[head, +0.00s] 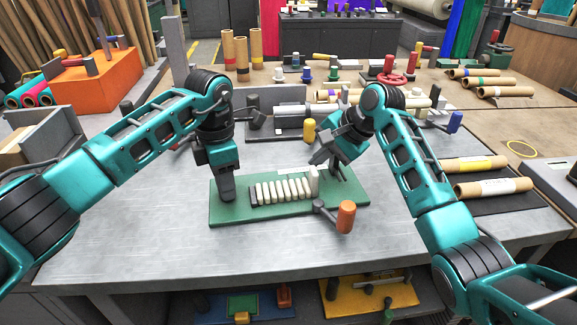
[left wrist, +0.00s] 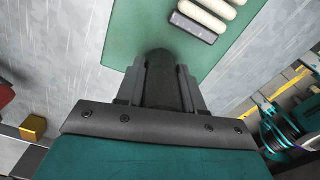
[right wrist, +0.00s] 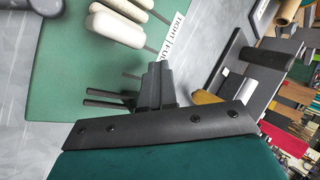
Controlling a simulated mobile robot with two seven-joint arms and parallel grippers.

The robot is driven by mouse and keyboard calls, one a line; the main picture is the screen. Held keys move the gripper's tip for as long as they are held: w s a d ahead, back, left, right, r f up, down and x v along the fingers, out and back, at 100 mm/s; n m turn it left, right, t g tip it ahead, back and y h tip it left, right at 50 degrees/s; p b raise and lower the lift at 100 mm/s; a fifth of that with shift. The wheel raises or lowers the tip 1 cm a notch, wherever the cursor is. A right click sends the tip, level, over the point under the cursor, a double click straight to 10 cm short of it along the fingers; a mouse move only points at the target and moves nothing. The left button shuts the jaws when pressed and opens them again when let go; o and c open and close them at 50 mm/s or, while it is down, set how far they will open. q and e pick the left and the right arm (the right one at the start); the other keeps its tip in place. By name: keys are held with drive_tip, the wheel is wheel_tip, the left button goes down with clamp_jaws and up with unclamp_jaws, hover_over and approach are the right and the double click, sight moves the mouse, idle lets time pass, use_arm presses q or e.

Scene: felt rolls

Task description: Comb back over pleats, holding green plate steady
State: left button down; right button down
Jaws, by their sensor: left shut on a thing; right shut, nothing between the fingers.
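The green plate (head: 232,211) lies on the grey bench and bears a row of cream rounded pleats (head: 283,190), with a taller white piece (head: 314,181) at the row's right end. My left gripper (head: 227,192) is shut on a dark upright post (left wrist: 163,78) at the plate's left end. My right gripper (head: 322,158) is shut and empty, above the plate's back right part. Thin dark rods (right wrist: 108,98) stand beside its fingers in the right wrist view; I cannot tell whether they are a comb. A white label (right wrist: 172,38) lies near the pleats.
An orange-handled lever (head: 346,216) sits at the plate's front right. A grey fixture (head: 290,128) and a yellow knob (head: 309,130) stand behind the plate. Cardboard rolls (head: 493,187) lie at right. The bench in front of the plate is clear.

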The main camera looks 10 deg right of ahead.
use_arm(q)
drive_tip(key=shift+f, duration=0.1)
use_arm(e)
drive_tip(key=shift+a, duration=0.1)
drive_tip(key=shift+r, duration=1.75)
drive_tip(key=r, duration=0.1)
drive_tip(key=a+r, duration=0.1)
drive_tip(key=r, duration=0.1)
drive_tip(key=shift+r, duration=0.25)
use_arm(q)
drive_tip(key=c, duration=0.6)
unclamp_jaws()
drive_tip(key=shift+o, duration=0.2)
